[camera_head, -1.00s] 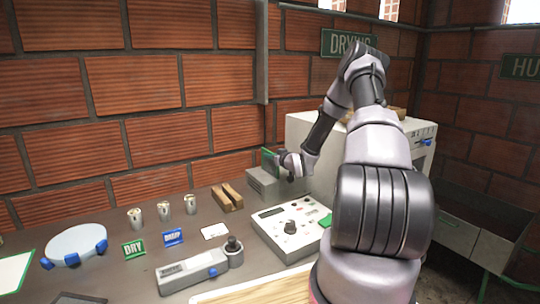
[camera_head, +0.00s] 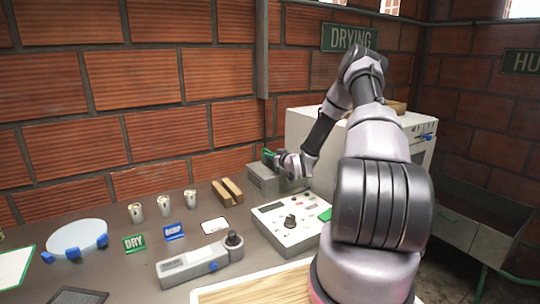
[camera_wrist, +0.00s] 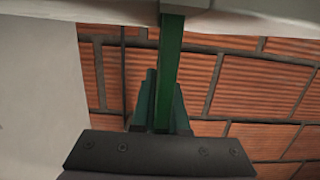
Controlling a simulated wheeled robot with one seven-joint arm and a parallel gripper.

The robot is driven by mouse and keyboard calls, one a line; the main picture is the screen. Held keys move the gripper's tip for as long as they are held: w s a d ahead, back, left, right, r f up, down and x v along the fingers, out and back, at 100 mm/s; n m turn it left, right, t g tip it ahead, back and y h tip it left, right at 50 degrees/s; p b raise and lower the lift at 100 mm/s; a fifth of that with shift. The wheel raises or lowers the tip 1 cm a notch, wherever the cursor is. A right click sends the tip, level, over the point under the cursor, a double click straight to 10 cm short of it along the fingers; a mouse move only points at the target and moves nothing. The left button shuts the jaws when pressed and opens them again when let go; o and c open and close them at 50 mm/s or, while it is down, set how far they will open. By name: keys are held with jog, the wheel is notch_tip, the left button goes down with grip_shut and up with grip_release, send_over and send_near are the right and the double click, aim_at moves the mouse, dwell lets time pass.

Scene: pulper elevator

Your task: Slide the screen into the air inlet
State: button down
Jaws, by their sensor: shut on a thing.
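My gripper (camera_head: 278,160) is shut on the green-edged screen (camera_head: 268,154) beside a grey louvred box at the wall. The grey box (camera_head: 262,182), which looks like the air inlet, stands against the white machine. The screen's edge shows just above this box. I cannot tell how far the screen is inside it.
The white machine (camera_head: 300,130) stands close behind my gripper. A control box (camera_head: 285,228), two wooden blocks (camera_head: 228,191), several metal cups (camera_head: 164,206) and a handheld meter (camera_head: 200,265) lie on the dark bench. The brick wall rises behind.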

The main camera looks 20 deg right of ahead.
jog(key=shift+f, duration=0.25)
jog(key=shift+f, duration=0.3)
jog(key=shift+f, duration=0.5)
jog(key=c, duration=0.8)
grip_release()
jog(key=shift+c, duration=0.2)
jog(key=v, duration=1)
jog(key=shift+s, duration=0.4)
jog(key=shift+d, duration=0.1)
jog(key=shift+r, duration=0.15)
